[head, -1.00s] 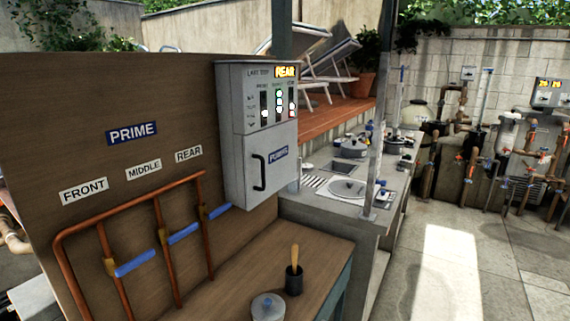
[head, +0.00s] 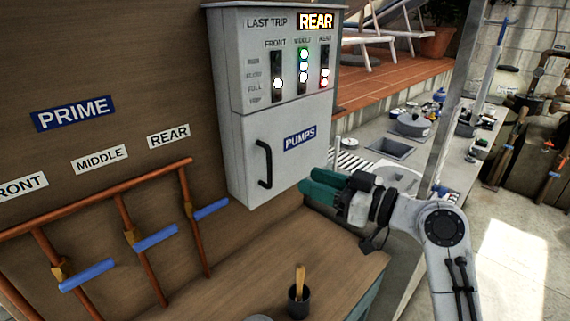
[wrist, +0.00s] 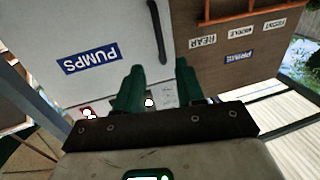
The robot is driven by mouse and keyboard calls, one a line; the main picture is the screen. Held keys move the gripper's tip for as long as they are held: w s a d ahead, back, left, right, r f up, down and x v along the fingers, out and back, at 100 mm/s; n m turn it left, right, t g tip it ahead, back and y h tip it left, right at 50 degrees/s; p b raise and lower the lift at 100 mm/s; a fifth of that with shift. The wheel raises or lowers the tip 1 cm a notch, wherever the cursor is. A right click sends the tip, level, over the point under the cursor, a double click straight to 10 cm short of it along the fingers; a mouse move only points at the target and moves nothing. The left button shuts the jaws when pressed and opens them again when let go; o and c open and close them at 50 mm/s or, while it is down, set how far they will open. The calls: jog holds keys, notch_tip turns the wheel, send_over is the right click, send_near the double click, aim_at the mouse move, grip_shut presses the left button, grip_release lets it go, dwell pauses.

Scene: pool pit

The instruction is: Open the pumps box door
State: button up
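The pumps box (head: 232,60) is a grey cabinet on the wooden panel. Its lower door (head: 300,170) carries a blue PUMPS label (head: 300,137) and looks shut. A black vertical bar handle (head: 264,165) is on the door's left side. My gripper (head: 312,184), with green fingers, is in front of the door's lower right part, to the right of and a little below the handle. In the wrist view, where the scene appears upside down, the fingers (wrist: 159,66) are apart with nothing between them. The handle (wrist: 159,28) shows beyond the gap, clear of the fingers.
Copper pipes with blue lever handles (head: 155,238) run along the panel left of the box. A wooden bench (head: 330,265) below holds a dark cup (head: 298,302) with a wooden-handled tool. A grey post (head: 455,100) and a counter stand to the right.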

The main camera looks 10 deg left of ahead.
aim_at(271, 167)
jog(key=p+x, duration=0.2)
jog(key=x, duration=0.7)
grip_shut()
dwell(0.5)
